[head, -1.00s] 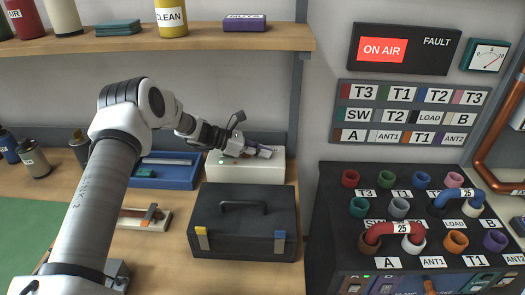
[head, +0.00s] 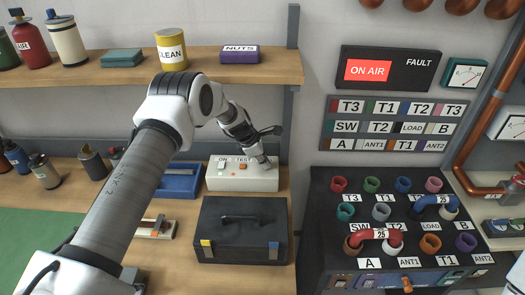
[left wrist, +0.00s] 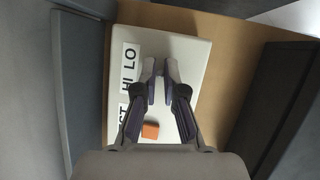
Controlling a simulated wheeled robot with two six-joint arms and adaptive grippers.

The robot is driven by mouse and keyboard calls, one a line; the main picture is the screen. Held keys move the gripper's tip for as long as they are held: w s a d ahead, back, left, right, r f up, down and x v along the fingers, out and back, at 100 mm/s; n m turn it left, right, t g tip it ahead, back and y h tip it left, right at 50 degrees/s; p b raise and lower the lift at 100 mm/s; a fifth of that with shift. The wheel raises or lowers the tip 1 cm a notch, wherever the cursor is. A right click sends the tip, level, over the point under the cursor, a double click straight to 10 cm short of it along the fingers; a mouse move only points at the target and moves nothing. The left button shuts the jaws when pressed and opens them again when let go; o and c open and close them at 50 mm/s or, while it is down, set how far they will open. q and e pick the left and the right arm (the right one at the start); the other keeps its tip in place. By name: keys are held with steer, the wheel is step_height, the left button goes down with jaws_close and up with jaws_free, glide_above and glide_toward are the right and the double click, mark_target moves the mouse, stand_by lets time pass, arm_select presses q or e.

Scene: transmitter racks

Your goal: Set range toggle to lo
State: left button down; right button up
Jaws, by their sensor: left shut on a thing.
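The white test box (head: 230,184) stands on the bench behind the black toolbox, with ON and TEST labels on its top. My left gripper (head: 264,162) is down at the right end of its top. In the left wrist view, the gripper's fingertips (left wrist: 160,75) are beside the HI LO label (left wrist: 129,68), close together over the white top (left wrist: 194,60). They are shut on the range toggle, which they hide; which way it leans cannot be told. An orange button (left wrist: 150,130) lies nearer the wrist. My right gripper is not clearly seen.
The black toolbox (head: 240,242) stands in front of the box, and a blue tray (head: 180,183) to its left. A wooden shelf (head: 120,76) hangs above. A patch panel (head: 335,222) with coloured sockets and two cables stands at the right.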

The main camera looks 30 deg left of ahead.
arm_select(q)
steer(key=shift+d+f+y+p, duration=0.1)
steer(key=shift+d+y+p, duration=0.1)
steer(key=shift+y+p, duration=0.6)
arm_select(e)
steer(key=shift+r, duration=1.4)
arm_select(q)
steer(key=shift+g, duration=0.3)
steer(key=c, duration=1.3)
jaws_free()
steer(key=shift+w, duration=0.1)
steer(key=shift+o, duration=0.2)
steer(key=s+a, duration=0.2)
steer(key=s, duration=0.1)
steer(key=s+a, duration=0.2)
steer(key=s, duration=0.1)
steer(key=s+a+r, duration=0.1)
steer(key=s+a, duration=0.2)
steer(key=s, duration=0.1)
steer(key=shift+a, duration=0.1)
